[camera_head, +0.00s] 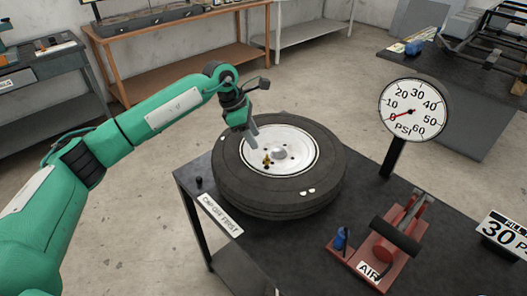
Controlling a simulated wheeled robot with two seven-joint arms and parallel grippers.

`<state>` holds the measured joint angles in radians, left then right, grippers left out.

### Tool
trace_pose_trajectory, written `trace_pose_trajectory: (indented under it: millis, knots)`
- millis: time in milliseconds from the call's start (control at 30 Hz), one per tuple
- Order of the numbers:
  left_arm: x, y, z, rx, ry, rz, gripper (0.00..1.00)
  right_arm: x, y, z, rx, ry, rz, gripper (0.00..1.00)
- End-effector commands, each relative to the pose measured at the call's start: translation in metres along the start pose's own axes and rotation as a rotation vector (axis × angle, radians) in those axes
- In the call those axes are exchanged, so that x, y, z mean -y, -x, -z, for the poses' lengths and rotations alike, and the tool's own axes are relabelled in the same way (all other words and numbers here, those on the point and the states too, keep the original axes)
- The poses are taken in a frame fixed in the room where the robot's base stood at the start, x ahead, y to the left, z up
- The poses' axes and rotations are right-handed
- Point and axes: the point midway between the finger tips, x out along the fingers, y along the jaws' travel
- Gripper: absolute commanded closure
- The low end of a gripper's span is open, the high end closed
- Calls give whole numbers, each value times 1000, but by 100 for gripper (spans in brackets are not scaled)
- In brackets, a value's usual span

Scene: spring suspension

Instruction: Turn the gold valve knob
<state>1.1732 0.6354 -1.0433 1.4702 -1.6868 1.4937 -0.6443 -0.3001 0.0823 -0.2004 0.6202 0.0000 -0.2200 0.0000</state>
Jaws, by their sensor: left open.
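The small gold valve knob (267,161) stands on the white wheel hub, inside the black tire (232,180) that lies flat on the dark table. My left gripper (254,142) hangs over the far left part of the rim, with its fingers pointing down. It is open and sits a little above and to the left of the knob, apart from it as far as I can tell. The view is small, so the gap between the fingers is hard to see. My right gripper is not in view.
A dial gauge (413,107) stands behind the tire, its red needle near 0. A red air pump (385,243) is at right, with a small blue part (341,238) beside it. A small black cap (198,182) and a "CAP OFF FIRST" label (220,214) lie at the left edge.

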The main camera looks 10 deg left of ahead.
Motion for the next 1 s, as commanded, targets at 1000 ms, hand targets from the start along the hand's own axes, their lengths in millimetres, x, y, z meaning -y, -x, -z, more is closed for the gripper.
trace_pose_trajectory:
  millis: [1000]
  knots:
    - [0, -83, 0, 2, 0, 0, 92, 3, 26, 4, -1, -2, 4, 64]
